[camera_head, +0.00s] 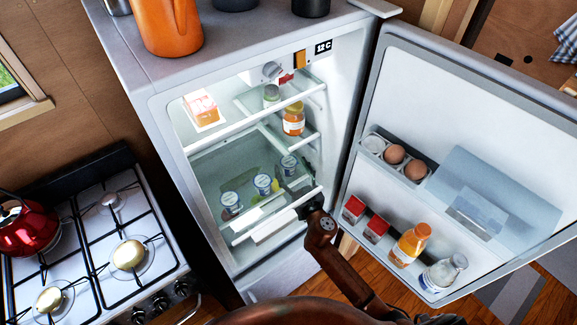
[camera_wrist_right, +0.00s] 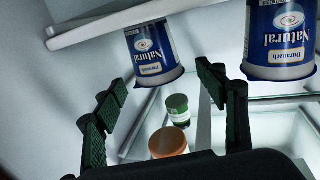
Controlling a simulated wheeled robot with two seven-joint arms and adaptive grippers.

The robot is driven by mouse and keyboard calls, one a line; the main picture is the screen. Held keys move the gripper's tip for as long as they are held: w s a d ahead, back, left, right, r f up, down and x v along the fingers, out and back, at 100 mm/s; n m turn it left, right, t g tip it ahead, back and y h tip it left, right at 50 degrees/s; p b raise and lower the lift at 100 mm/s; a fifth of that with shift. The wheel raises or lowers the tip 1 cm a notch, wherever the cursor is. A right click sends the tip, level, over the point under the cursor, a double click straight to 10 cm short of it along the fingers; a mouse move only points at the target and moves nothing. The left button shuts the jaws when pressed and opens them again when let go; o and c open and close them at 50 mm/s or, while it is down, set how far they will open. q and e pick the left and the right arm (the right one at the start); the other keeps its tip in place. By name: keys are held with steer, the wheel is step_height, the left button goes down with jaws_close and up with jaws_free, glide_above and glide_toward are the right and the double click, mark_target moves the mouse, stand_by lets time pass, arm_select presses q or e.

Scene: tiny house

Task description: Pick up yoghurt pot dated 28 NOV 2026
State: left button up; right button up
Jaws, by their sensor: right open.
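Three blue-and-white yoghurt pots stand in the lower part of the open fridge in the head view: a left pot (camera_head: 231,203), a middle pot (camera_head: 262,185) and a right pot (camera_head: 289,166). No date can be read on any. My right gripper (camera_head: 306,207) is at the fridge opening, in front of and below the right pot. In the right wrist view, where things appear upside down, the open, empty right gripper (camera_wrist_right: 162,92) has one pot (camera_wrist_right: 150,48) ahead between its fingers, apart from them. Another pot (camera_wrist_right: 281,38) is to the right. My left gripper is not in view.
The fridge door (camera_head: 480,130) stands open at right, holding eggs and bottles. Shelf rails (camera_head: 270,216) cross the opening. A stove (camera_head: 95,240) with a red kettle (camera_head: 27,228) is left.

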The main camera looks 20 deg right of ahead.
steer(key=shift+w, duration=0.8)
steer(key=shift+w+a, duration=0.1)
steer(key=shift+w, duration=0.5)
steer(key=c, duration=0.9)
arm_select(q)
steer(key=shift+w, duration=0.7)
arm_select(e)
steer(key=c, duration=0.6)
